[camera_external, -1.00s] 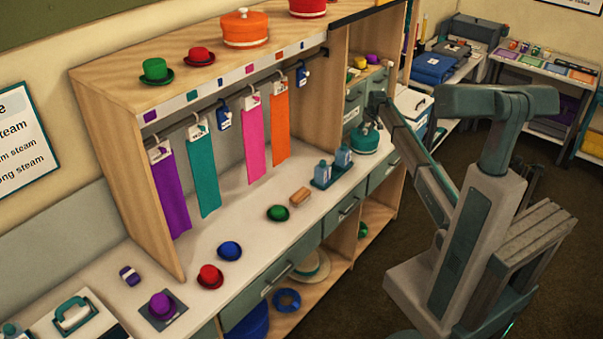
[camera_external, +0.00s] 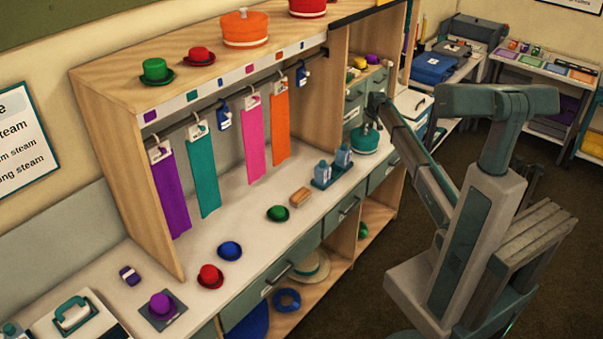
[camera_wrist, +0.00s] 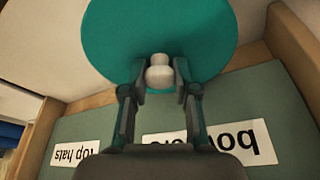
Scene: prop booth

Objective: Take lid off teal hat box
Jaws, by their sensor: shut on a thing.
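The teal hat box (camera_external: 364,143) stands at the right end of the counter, partly hidden by my arm. In the wrist view its round teal lid (camera_wrist: 205,35) fills the top middle, with a pale knob (camera_wrist: 160,73) at its near side. My gripper (camera_wrist: 160,82) is shut on this knob, one finger on each side. In the external view my gripper (camera_external: 370,122) is above the box, small and dark. I cannot tell whether the lid touches the box or is raised from it.
Drawer fronts (camera_wrist: 90,118) with white labels lie close below the lid in the wrist view, between wooden panels. A wooden brush (camera_external: 300,197) and small hats lie farther left.

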